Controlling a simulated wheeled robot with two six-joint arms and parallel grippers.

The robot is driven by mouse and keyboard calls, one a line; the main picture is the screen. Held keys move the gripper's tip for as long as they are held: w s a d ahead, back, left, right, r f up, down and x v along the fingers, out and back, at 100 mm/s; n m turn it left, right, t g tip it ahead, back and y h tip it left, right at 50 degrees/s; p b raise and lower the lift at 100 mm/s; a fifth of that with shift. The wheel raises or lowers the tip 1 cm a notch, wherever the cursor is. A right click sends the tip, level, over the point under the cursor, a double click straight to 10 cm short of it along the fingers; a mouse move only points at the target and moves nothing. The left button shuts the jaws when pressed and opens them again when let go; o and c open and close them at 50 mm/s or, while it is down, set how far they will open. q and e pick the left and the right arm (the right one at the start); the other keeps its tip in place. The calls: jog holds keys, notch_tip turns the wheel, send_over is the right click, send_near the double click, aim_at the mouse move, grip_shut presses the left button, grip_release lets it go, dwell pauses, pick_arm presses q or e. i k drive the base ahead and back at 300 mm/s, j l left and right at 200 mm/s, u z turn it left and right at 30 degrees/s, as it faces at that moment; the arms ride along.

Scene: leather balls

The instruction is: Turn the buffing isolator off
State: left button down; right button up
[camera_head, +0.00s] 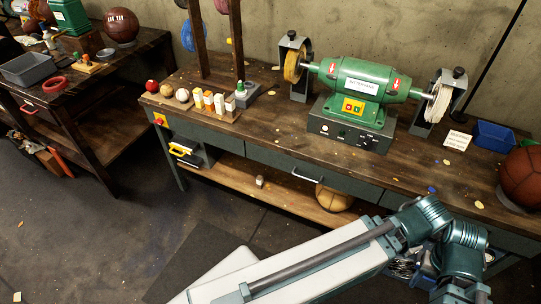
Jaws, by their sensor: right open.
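The green buffing machine (365,80) stands on the long wooden bench, with a buffing wheel at each end. Its grey base box (345,132) carries small knobs too small to read. A yellow plate with red buttons (353,106) is on the machine's front. A red rotary switch on a yellow plate (160,120), which looks like an isolator, is at the bench's left front corner; its handle position is too small to tell. My right gripper (463,292) is at the bottom right edge, mostly cut off, in front of the bench and far from this switch. My left gripper is out of view.
A tan ball (334,197) lies on the lower shelf.

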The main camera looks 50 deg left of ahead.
aim_at(160, 121)
jog(key=i+l+u, duration=0.1)
jog(key=u, duration=2.5)
